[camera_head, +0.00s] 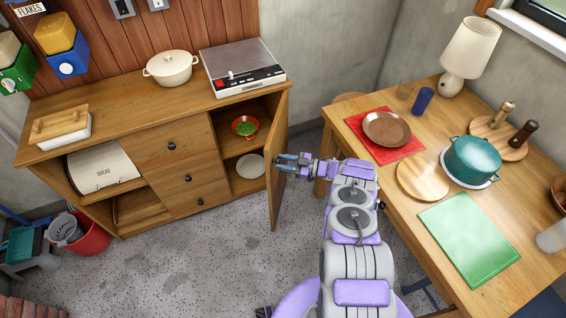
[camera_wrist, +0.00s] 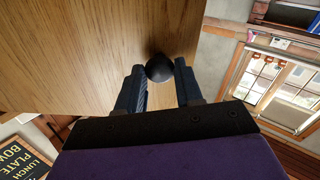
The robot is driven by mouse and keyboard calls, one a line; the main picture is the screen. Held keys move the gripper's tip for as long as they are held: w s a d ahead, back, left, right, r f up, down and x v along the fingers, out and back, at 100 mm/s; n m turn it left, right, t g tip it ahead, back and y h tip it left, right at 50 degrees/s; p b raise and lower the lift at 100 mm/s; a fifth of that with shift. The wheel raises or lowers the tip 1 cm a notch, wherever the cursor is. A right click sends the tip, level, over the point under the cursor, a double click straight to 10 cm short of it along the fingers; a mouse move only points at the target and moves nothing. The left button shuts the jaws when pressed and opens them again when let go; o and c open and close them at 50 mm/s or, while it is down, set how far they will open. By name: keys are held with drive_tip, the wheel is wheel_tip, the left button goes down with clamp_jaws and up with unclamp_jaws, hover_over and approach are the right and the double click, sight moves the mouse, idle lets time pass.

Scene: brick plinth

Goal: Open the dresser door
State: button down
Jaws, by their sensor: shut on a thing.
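The wooden dresser (camera_head: 130,200) stands against the back wall. Its right door (camera_head: 279,165) is swung open and sticks out toward me, showing two shelves inside. My gripper (camera_head: 284,164) is at the outer face of the door, near its free edge. In the wrist view, my gripper (camera_wrist: 160,85) has its two fingers on either side of the round black door knob (camera_wrist: 160,68), shut on it. The door's wood face (camera_wrist: 85,50) fills the upper left of that view.
A red colander with greens (camera_head: 244,126) and a white plate (camera_head: 250,166) sit on the dresser's shelves. A wooden table (camera_head: 400,200) with a lamp, teal pot and green mat stands close on the right. Speckled floor is clear before the dresser.

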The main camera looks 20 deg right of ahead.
sight(271, 156)
drive_tip(key=c, duration=0.7)
unclamp_jaws()
drive_tip(key=shift+d, duration=0.15)
drive_tip(key=shift+c, duration=0.2)
drive_tip(key=r+p, duration=0.1)
drive_tip(key=r, duration=0.1)
drive_tip(key=r+p, duration=0.1)
drive_tip(key=shift+s+r, duration=0.4)
drive_tip(key=s+a+r+p, duration=0.1)
drive_tip(key=s+p, duration=0.4)
drive_tip(key=s, duration=1)
drive_tip(key=shift+a, duration=0.15)
drive_tip(key=shift+c, duration=0.3)
